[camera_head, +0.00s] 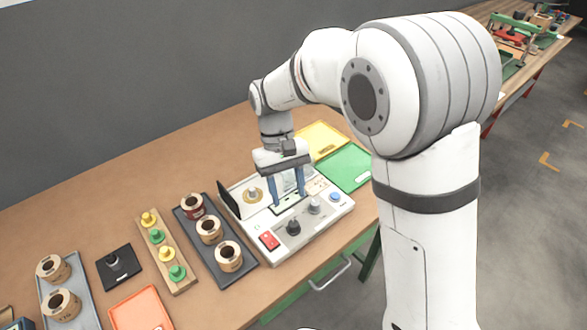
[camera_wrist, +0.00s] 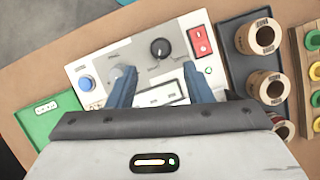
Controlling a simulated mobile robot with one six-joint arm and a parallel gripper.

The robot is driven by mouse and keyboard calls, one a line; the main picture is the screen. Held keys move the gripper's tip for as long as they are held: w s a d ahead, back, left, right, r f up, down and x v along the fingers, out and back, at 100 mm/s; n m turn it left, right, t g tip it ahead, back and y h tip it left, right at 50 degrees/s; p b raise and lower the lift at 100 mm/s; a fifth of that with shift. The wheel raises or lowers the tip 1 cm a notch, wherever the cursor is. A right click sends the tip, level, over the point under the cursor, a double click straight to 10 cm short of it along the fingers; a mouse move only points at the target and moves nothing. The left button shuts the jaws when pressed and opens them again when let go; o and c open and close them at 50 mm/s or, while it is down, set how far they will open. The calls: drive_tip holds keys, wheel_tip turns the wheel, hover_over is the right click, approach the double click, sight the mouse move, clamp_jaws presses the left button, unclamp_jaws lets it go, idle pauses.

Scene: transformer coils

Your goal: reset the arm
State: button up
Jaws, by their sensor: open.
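My arm reaches over the wooden table (camera_head: 105,205), and my gripper (camera_head: 289,200) points down over the white tester box (camera_head: 322,226). In the wrist view my gripper (camera_wrist: 160,84) has its two blue fingers apart, with nothing between them but the panel below. The box (camera_wrist: 130,50) carries a red switch (camera_head: 269,240), a black knob (camera_head: 293,227), a grey knob (camera_head: 314,206) and a blue button (camera_head: 335,197). A small display lies on the panel below the fingers. I cannot tell whether the fingertips touch the panel.
A dark tray (camera_head: 247,267) with 3 coils stands left of the box. Further left are a wooden rack (camera_head: 183,289) of green and yellow pegs, a black stand (camera_head: 118,265), an orange tray (camera_head: 140,310) and a grey tray with coils. Yellow (camera_head: 322,138) and green (camera_head: 345,165) trays lie behind.

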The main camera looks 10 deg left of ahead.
drive_tip(key=s+d+r+m+t+y, duration=0.15)
drive_tip(key=d+r, duration=0.25)
drive_tip(key=d, duration=0.4)
drive_tip(key=s+d+r+m+t+y, duration=0.1)
drive_tip(key=d+r+m, duration=0.15)
drive_tip(key=d, duration=0.45)
drive_tip(key=s+d+r+m+t+p, duration=0.1)
drive_tip(key=s+d+m+t, duration=0.1)
drive_tip(key=s+d, duration=0.6)
drive_tip(key=shift+d+r+m+t, duration=0.3)
drive_tip(key=shift+d+m+t, duration=0.1)
drive_tip(key=shift+d+t, duration=0.6)
drive_tip(key=shift+d, duration=0.1)
